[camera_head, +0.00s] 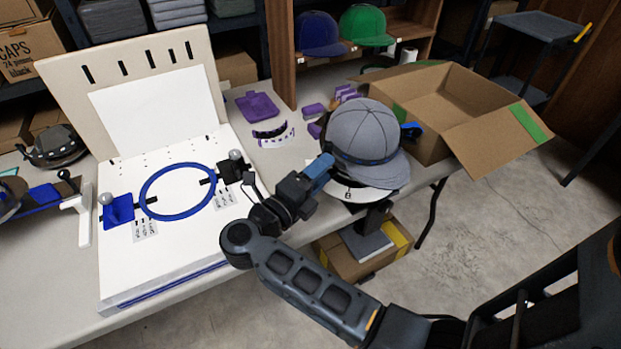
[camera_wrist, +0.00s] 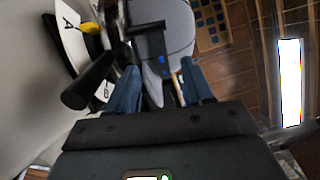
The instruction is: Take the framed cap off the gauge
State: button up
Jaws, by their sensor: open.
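The grey cap (camera_head: 364,130) sits crown up on the gauge, with a dark-blue frame band (camera_head: 362,160) around its lower crown. The gauge's white plate (camera_head: 362,194) shows under the cap at the table's front edge, on a black mount (camera_head: 372,217). My gripper (camera_head: 326,165) is at the cap's left side, its blue fingers pointing at the band. In the wrist view, my gripper (camera_wrist: 160,75) is open, with the grey cap (camera_wrist: 178,22) and a black bracket (camera_wrist: 150,42) ahead between the fingers. The lettered plate (camera_wrist: 76,45) is at left. I cannot tell whether the fingers touch anything.
A white hooping board with a blue ring (camera_head: 146,190) fills the table's left. An open cardboard box (camera_head: 440,85) stands behind the cap at right. Purple pieces (camera_head: 258,106) lie behind. Blue and green caps (camera_head: 363,25) sit on the shelf. A carton (camera_head: 340,262) is under the table.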

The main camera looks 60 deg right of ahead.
aim_at(340, 154)
jog(key=shift+s+d+r+p, duration=0.1)
jog(key=shift+s+d+p, duration=0.1)
jog(key=shift+d, duration=0.95)
jog(key=shift+s+d+r+p, duration=0.1)
jog(key=shift+s+d+p, duration=0.1)
jog(key=shift+d, duration=0.95)
jog(key=shift+c, duration=0.5)
grip_shut()
